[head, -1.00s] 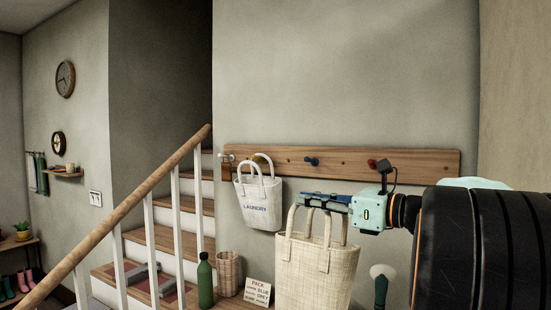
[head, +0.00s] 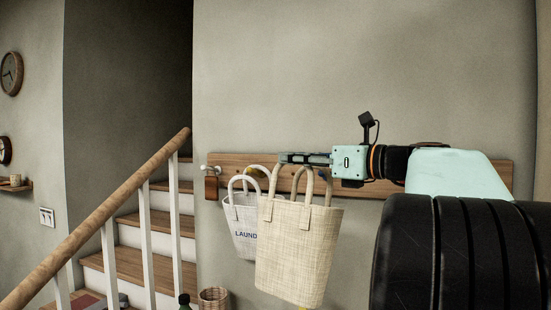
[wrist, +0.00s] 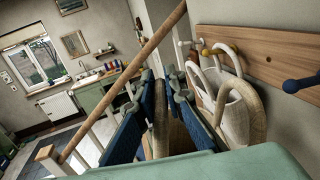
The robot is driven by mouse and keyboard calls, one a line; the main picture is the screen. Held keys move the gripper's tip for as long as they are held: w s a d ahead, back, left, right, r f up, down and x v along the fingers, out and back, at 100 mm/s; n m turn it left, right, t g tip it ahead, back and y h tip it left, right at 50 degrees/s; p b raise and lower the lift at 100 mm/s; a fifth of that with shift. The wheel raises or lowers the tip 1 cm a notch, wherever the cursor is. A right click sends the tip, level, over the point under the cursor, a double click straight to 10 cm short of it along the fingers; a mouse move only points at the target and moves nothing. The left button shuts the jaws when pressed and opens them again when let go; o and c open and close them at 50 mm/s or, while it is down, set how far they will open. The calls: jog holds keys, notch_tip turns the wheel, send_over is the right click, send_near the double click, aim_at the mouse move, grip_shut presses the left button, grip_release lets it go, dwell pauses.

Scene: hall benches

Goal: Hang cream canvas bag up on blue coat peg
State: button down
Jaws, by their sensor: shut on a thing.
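The cream canvas bag (head: 296,250) hangs below my gripper (head: 290,158), in front of the peg rail. My gripper is shut on a handle of the bag; that handle (wrist: 160,132) shows between the dark blue fingers in the wrist view (wrist: 158,105). A tan handle loop (wrist: 250,105) stands to the right of the fingers. The blue coat peg (wrist: 302,83) sticks out of the rail at the right of the wrist view, apart from the fingers. In the head view the gripper and handles crowd the peg's area, so their gap is hard to judge.
A white laundry bag (head: 241,222) hangs on the yellow peg (wrist: 210,52), partly behind the cream bag. A white peg (head: 210,168) is at the left end of the wooden rail (head: 440,186). The stair handrail (head: 110,210) is at the left. The wall above the rail is bare.

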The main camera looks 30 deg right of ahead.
jog(key=w+d+f+p, duration=0.2)
jog(key=w+d+p, duration=0.3)
jog(key=w+d, duration=0.2)
jog(key=shift+w+d, duration=0.3)
jog(key=shift+d, duration=0.7)
dwell(0.7)
jog(key=shift+f, duration=0.1)
dwell(0.5)
